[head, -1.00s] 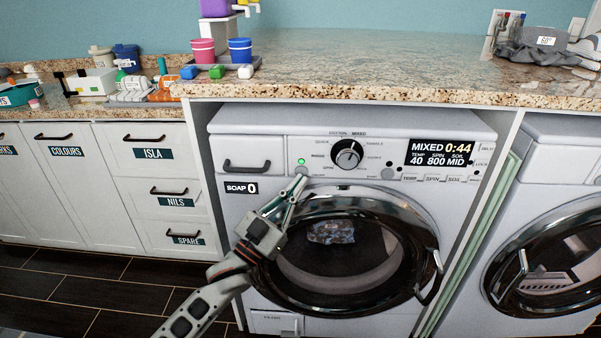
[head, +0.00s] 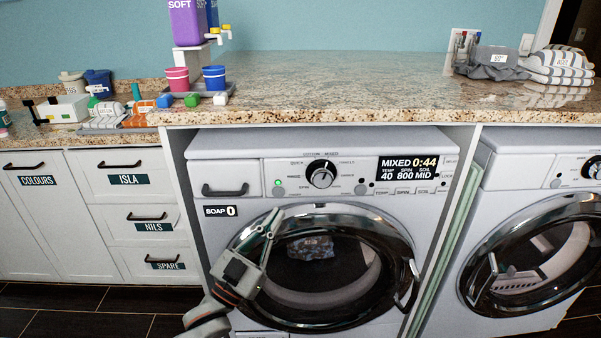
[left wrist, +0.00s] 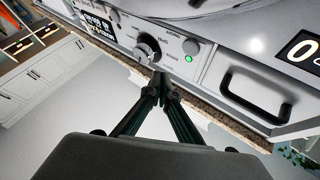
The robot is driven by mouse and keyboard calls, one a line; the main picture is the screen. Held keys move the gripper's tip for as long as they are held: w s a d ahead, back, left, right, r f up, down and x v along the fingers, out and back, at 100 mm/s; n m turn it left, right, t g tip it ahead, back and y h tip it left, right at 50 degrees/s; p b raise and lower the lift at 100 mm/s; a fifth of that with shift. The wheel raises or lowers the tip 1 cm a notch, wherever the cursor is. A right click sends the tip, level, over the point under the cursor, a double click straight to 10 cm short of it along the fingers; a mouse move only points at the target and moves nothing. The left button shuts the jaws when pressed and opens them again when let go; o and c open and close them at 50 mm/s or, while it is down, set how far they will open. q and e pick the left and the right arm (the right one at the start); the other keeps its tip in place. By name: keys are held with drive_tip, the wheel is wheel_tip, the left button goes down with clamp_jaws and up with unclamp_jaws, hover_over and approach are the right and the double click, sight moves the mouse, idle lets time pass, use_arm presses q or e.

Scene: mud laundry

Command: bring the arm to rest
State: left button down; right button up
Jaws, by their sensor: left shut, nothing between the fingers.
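My left gripper (head: 274,217) is in front of the washing machine (head: 250,145), over the upper left of its round door (head: 345,299). It is shut and empty, fingers pointing up. In the left wrist view its closed fingertips (left wrist: 159,80) appear near the control panel, with the dial (left wrist: 147,47) and a lit green light (left wrist: 188,59) beyond them. In the head view there is a visible gap below the green light (head: 277,191). A patterned cloth (head: 311,247) shows through the door glass. My right gripper is not in view.
A granite counter (head: 340,85) runs above the machine. A purple dispenser (head: 188,22) and two cups stand on it at left, folded cloths (head: 558,66) at right. A second machine (head: 530,235) stands at right. Drawers (head: 140,215) line the left.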

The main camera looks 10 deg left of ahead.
use_arm(q)
drive_tip(key=s+f+n+g+y+p, duration=0.1)
drive_tip(key=s+f+g+y+p, duration=0.2)
drive_tip(key=s+f, duration=1)
drive_tip(key=s+f+n+g+y+p, duration=0.1)
drive_tip(key=s+f+g+y+p, duration=0.2)
drive_tip(key=s+f, duration=1)
drive_tip(key=s+g+p, duration=0.2)
drive_tip(key=s+g, duration=0.2)
drive_tip(key=g, duration=0.1)
drive_tip(key=shift+a+n, duration=0.3)
drive_tip(key=shift+a, duration=0.05)
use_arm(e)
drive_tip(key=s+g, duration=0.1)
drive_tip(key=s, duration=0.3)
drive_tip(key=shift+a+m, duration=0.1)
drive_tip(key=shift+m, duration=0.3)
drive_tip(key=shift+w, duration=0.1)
